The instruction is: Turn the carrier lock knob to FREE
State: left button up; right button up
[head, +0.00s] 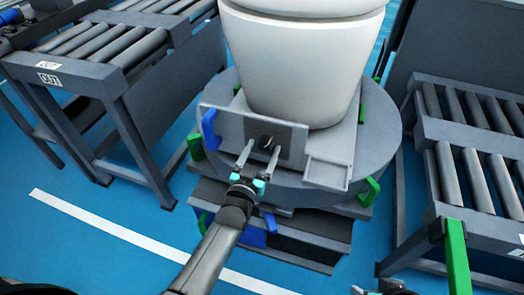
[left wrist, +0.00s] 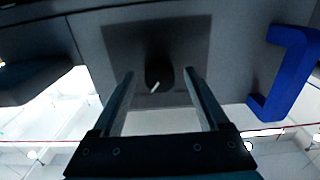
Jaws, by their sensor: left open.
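The carrier lock knob (head: 266,142) is a small dark knob on a darker square plate, set in the grey front panel (head: 225,120) of the round carrier. In the left wrist view the knob (left wrist: 158,70) carries a short white pointer line, tilted in that picture. No FREE label is readable. My left gripper (head: 259,150) is open at the panel. In the left wrist view its fingers (left wrist: 159,80) stand apart, one on each side of the knob; contact cannot be told. My right gripper (head: 384,289) shows only partly at the bottom edge.
A white toilet (head: 295,65) stands on the carrier. Blue (head: 210,130) and green (head: 369,191) brackets stick out around it; the blue one also shows in the left wrist view (left wrist: 285,75). Roller conveyors stand left (head: 110,50) and right (head: 460,170). Blue floor (head: 100,210) is open at front left.

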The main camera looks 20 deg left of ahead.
pick_arm(q)
jog(key=shift+c, duration=0.3)
grip_shut()
